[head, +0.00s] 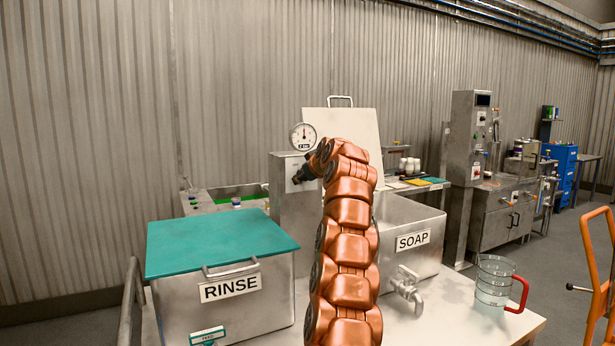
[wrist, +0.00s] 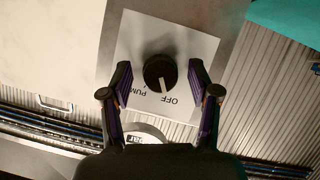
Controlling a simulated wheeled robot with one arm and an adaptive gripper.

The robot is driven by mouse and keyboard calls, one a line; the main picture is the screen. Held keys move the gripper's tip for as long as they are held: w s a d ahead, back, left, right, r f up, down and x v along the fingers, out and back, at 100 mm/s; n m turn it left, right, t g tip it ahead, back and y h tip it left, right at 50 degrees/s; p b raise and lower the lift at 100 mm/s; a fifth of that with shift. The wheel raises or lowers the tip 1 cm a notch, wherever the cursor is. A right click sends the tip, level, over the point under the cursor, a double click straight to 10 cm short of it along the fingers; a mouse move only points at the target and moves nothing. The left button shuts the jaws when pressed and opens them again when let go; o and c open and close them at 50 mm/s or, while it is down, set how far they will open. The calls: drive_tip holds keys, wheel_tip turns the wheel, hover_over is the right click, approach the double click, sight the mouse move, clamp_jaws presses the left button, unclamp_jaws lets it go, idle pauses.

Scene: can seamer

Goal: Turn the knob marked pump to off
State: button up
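The pump knob (wrist: 160,73) is round and black with a white pointer line, on a white label plate (wrist: 190,45). The plate reads "PUMP" and "OFF" upside down in the wrist view. The white line points toward the "OFF" lettering (wrist: 171,100). My gripper (wrist: 160,76) is open, with one finger on each side of the knob and a visible gap on both sides. In the head view my gripper (head: 304,174) is a small dark shape at the grey steel column (head: 290,210); it hides the knob there.
A pressure gauge (head: 303,136) tops the column. A RINSE tank (head: 235,300) with a teal lid (head: 220,243) stands left, and a SOAP tank (head: 415,255) with a tap (head: 408,290) right. A red-handled measuring jug (head: 494,282) stands on the table's right end.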

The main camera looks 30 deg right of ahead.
drive_tip(key=shift+s+r, duration=0.1)
drive_tip(key=v, duration=1.1)
drive_tip(key=shift+s, duration=0.35)
idle(0.4)
drive_tip(key=shift+r, duration=0.15)
idle(0.3)
